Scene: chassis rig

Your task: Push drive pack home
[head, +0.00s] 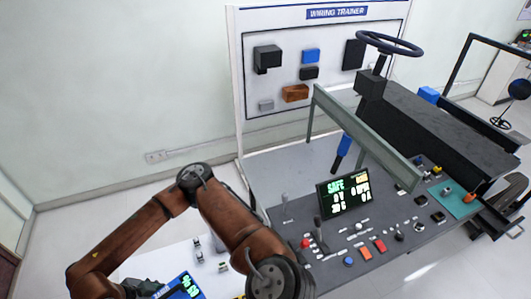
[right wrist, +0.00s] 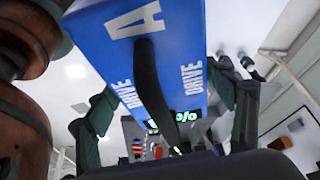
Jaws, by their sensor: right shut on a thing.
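The blue drive pack (right wrist: 115,60), lettered "A" and "DRIVE" in white with a black strap or handle across it, fills the upper middle of the right wrist view. My right gripper (right wrist: 170,120) is shut on it, with dark green fingers at either side. The contact points are partly hidden. In the head view, a blue item with a lit green display (head: 185,288) is cut by the bottom edge, beside dark gripper-like parts. I cannot tell there how it is held. My left gripper does not show.
The grey console (head: 400,255) carries a lit screen (head: 344,195) reading "SAFE", levers, and coloured buttons. A grey-green rail (head: 365,140) slants above it. A steering wheel (head: 390,43) stands behind. The wiring trainer board (head: 325,65) is upright at the back. The floor at left is clear.

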